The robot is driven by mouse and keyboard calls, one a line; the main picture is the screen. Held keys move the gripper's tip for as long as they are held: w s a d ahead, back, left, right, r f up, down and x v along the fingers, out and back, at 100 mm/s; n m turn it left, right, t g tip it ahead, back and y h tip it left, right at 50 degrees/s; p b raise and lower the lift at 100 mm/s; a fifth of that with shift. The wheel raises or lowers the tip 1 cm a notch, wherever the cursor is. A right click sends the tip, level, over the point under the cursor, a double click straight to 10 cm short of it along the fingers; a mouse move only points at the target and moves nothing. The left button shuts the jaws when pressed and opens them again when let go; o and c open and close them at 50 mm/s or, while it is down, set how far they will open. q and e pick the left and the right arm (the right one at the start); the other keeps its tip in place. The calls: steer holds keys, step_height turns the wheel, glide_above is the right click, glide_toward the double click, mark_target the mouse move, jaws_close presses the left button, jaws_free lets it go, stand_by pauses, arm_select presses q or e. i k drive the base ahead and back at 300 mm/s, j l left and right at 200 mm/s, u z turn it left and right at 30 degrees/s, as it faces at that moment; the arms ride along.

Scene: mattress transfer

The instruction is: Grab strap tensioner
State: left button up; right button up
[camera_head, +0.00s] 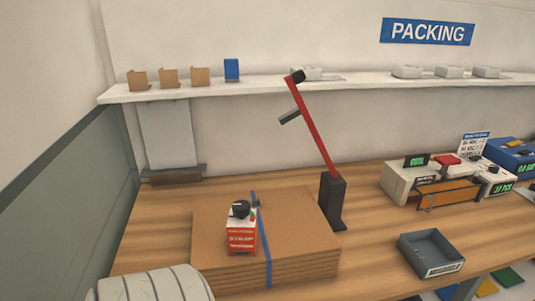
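A red and white device with a label (241,236) and a black rounded top (240,209) stands upright on a stack of flat cardboard (305,262). It looks like the strap tensioner, though its label is too small to read surely. A blue strap (262,232) runs over the stack just right of it and down the front side. I cannot tell whether the strap passes through the device. Neither of my grippers shows in this view.
A black post (333,200) with a slanted red arm stands close behind the stack's right side. A grey tray (431,252) lies to the right. Boxed devices (410,180) line the back right. A pale ribbed rounded thing (155,286) is cut off at bottom left.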

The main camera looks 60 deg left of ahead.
mark_target(242, 234)
steer(key=u, duration=2.05)
